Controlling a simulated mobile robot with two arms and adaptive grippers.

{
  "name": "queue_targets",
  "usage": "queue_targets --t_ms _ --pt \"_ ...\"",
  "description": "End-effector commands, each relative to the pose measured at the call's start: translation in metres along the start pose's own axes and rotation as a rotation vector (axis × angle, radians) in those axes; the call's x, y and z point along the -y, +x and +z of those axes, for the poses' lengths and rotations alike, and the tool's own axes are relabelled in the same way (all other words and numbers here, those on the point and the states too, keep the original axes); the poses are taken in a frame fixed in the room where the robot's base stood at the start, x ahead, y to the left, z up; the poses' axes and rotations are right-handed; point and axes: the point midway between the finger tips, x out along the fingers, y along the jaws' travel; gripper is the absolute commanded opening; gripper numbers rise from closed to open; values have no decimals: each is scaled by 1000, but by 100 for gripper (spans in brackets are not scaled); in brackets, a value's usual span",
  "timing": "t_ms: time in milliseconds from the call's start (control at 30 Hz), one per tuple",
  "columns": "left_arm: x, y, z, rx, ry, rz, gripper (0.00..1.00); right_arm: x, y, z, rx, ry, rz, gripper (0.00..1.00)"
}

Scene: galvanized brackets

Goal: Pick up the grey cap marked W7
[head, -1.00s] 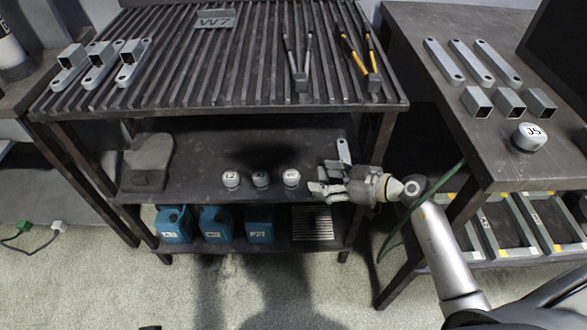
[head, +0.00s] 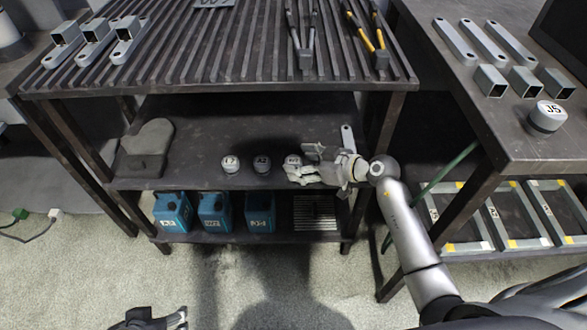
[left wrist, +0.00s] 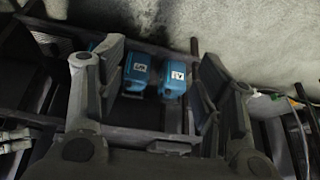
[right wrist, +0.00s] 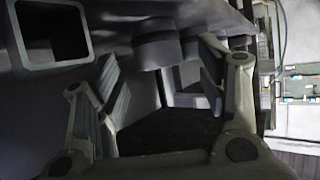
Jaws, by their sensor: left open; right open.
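Three small grey caps with white tops stand in a row on the middle shelf (head: 205,178): a left cap (head: 230,164), a middle cap (head: 262,164) and a right cap (head: 291,161). Their marks are too small to read surely; the right cap is partly covered by my right gripper (head: 303,168). This gripper is open, with its fingers pointing left at the right cap; I cannot tell whether they touch it. In the right wrist view its fingers (right wrist: 160,100) stand apart. My left gripper (head: 152,318) is low at the bottom edge; the left wrist view shows it open and empty (left wrist: 160,95).
A ribbed table top (head: 230,60) lies above the shelf, carrying brackets and tongs. A plate (head: 214,3) is cut off at the top. Blue canisters (head: 215,212) stand below. A larger cap marked J5 (head: 547,117) sits on the right table (head: 480,110). A grey mitt-like block (head: 147,148) lies left.

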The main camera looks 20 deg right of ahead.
Motion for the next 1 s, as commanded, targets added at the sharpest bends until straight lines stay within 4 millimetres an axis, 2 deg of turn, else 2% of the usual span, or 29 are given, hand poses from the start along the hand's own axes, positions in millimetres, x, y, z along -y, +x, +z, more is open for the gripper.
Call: queue_targets --t_ms 100,300,600,1000 --pt "-3 4 -21 -94 3 5 62 -1 9 1 0 0 1 65" --pt "-5 4 -43 -192 6 11 62 0 17 0 0 0 0 65" --pt "-6 3 -46 -207 6 11 62 0 18 0 1 0 0 65" --pt "-6 3 -46 -206 6 12 62 0 18 0 1 0 0 14"
